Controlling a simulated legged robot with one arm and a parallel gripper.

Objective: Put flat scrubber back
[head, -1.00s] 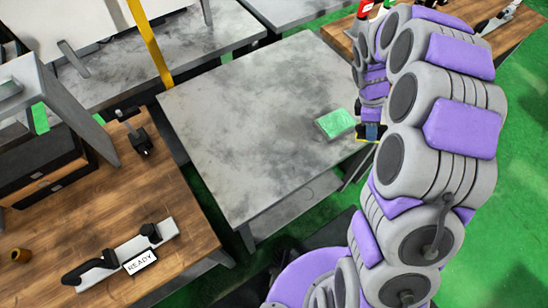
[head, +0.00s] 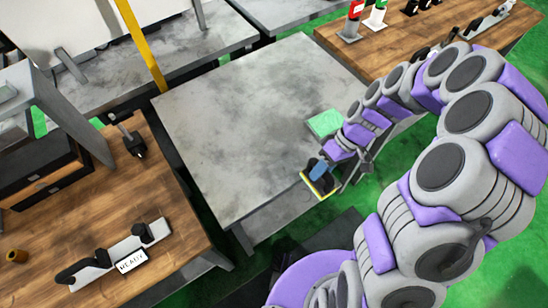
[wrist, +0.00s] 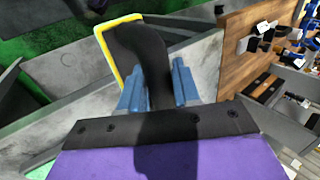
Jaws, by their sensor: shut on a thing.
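The flat scrubber is black with a yellow edge. In the head view it (head: 322,186) is at the front right edge of the grey table (head: 225,130), apparently held above that edge. In the wrist view the scrubber (wrist: 138,48) stands out between the two blue fingers, its yellow rim at the top left. My gripper (head: 319,169), also in the wrist view (wrist: 156,85), is shut on the scrubber's black handle. The arm reaches in from the right, and part of the gripper is hidden.
A green pad (head: 325,122) lies on the grey table just behind my gripper. A wooden bench (head: 60,220) at left holds a grey and black holder (head: 120,248) with a small sign (head: 131,260). Another wooden bench (head: 378,45) at the back right holds bottles. The grey table's middle is clear.

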